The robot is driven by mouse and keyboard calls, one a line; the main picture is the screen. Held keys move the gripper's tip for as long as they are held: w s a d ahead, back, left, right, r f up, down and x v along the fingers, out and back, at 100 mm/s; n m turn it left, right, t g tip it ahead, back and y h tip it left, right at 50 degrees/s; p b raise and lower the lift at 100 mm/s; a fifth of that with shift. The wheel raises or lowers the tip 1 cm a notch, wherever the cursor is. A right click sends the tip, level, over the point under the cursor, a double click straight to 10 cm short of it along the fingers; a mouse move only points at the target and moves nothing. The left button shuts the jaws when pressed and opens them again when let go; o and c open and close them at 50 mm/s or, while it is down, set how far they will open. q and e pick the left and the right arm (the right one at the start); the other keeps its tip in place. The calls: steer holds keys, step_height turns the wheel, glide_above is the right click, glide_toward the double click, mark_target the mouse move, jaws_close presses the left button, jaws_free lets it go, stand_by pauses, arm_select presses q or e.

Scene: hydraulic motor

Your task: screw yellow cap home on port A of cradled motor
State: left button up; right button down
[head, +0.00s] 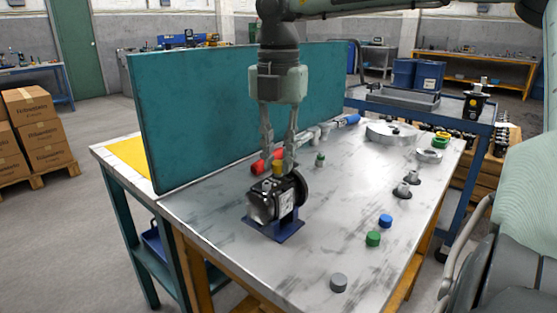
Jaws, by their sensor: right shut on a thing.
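The black motor (264,207) with a white label sits in a blue cradle (287,231) on the table. The yellow cap (278,169) is at the top of the motor, where port A itself is hidden. My right gripper (278,166) points straight down above the motor, its fingers on both sides of the cap and shut on it. I cannot tell how far the cap is seated on the port. My left gripper is not in view.
A teal panel (215,112) stands behind the motor. Grey (339,283), green (373,239) and blue (385,221) caps stand at the front right of the grey tabletop (335,235). Metal fittings (402,189) stand farther right.

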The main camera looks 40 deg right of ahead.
steer(key=m, duration=0.1)
steer(key=m+b, duration=0.1)
steer(key=shift+s+f+m+b, duration=0.1)
steer(key=shift+f+m+b, duration=0.2)
steer(key=shift+f, duration=0.05)
steer(key=shift+r+m, duration=0.1)
steer(key=shift+m, duration=0.4)
steer(key=shift+a, duration=0.1)
steer(key=shift+m+b, duration=0.7)
steer(key=shift+m, duration=0.4)
steer(key=c, duration=1.6)
jaws_free()
steer(key=shift+c, duration=0.2)
